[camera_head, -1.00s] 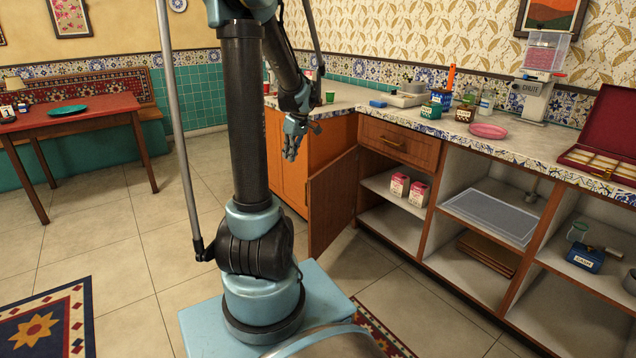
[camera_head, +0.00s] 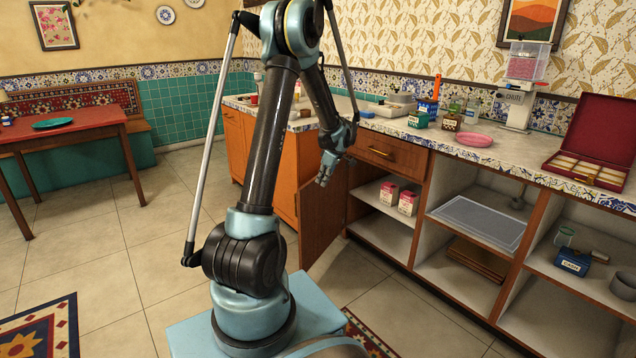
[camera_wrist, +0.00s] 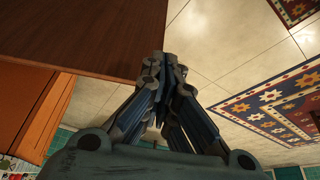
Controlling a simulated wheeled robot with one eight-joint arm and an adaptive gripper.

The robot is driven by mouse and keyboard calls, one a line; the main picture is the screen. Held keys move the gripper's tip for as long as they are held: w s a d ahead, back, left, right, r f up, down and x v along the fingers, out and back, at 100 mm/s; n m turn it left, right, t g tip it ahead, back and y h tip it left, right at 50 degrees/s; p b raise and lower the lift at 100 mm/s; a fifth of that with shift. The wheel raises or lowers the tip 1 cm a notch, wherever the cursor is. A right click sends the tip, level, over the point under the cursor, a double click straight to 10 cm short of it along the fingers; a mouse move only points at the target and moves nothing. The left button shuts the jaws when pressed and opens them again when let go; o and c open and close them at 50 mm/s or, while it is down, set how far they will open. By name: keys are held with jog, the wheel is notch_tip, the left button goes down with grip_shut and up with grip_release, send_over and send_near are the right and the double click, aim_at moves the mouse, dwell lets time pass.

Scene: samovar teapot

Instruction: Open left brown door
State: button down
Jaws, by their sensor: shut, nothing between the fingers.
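The brown door (camera_head: 323,222) stands swung open at the left end of the brown cabinet, beside its left compartment. My gripper (camera_head: 322,182) is in front of the door's upper part in the head view, with its fingers together and empty. In the wrist view my gripper (camera_wrist: 167,57) points past the edge of a brown panel (camera_wrist: 85,32), which looks like the door. I cannot tell whether the fingertips touch it. The door's handle is not visible.
A drawer (camera_head: 388,151) above the opening is shut. The open left compartment holds two red-and-white boxes (camera_head: 399,198). Orange cabinets (camera_head: 264,160) stand to the left. Tiled floor (camera_head: 120,240) is clear between the red table (camera_head: 60,137) and my base.

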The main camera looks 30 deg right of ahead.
jog(key=w+a+f, duration=0.3)
jog(key=w+f, duration=0.3)
jog(key=f, duration=0.1)
dwell(0.3)
